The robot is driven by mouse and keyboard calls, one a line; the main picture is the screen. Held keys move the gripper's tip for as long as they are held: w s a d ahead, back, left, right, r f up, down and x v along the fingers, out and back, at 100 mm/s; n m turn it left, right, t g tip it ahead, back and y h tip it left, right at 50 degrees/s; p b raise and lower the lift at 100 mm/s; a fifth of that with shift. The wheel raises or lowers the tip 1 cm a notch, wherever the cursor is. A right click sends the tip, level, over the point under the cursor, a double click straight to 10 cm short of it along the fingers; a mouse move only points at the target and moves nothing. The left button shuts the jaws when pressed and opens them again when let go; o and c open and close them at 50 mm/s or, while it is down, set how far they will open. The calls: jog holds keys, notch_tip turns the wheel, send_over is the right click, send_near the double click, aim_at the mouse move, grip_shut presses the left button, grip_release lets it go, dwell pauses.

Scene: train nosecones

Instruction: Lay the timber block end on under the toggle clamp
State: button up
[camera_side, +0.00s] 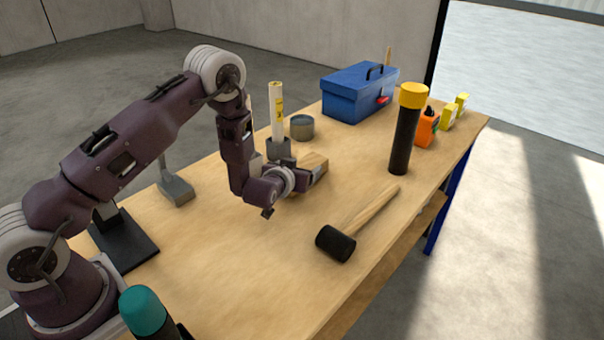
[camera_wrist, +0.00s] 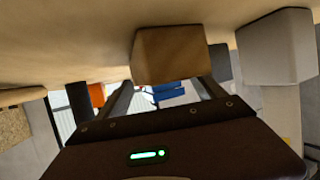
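The timber block (camera_side: 314,162) lies low over the bench, just beyond my gripper. In the wrist view the block (camera_wrist: 172,55) is a tan box with its near face toward the camera. My gripper (camera_side: 304,176) is low and level, pointing toward the far end of the bench. In the wrist view its fingers (camera_wrist: 168,90) stand about a block's width apart, with their tips at the block's edge. Whether they press on the block is not clear. I cannot clearly make out the toggle clamp; a grey piece with an upright handle (camera_side: 174,188) stands left of my gripper.
A mallet (camera_side: 342,238) lies right of my gripper. A black tube with yellow cap (camera_side: 404,135), a blue toolbox (camera_side: 350,100), a tin (camera_side: 302,128) and a white tube in a grey holder (camera_side: 277,115) stand farther back. A pale block-like shape (camera_wrist: 277,48) is close in the wrist view.

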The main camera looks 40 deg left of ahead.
grip_shut()
notch_tip(320, 180, up, 12)
jog(key=s+d+r+m+t+h, duration=0.1)
jog(key=s+d+r+m+h, duration=0.35)
jog(key=s+r, duration=0.4)
jog(key=s+f+m+h, duration=0.1)
jog(key=s+m+h, duration=0.2)
jog(key=s, duration=0.4)
jog(key=shift+s+f+g+h, duration=0.2)
jog(key=shift+g+h, duration=0.1)
jog(key=shift+h, duration=0.45)
jog(key=shift+w, duration=0.15)
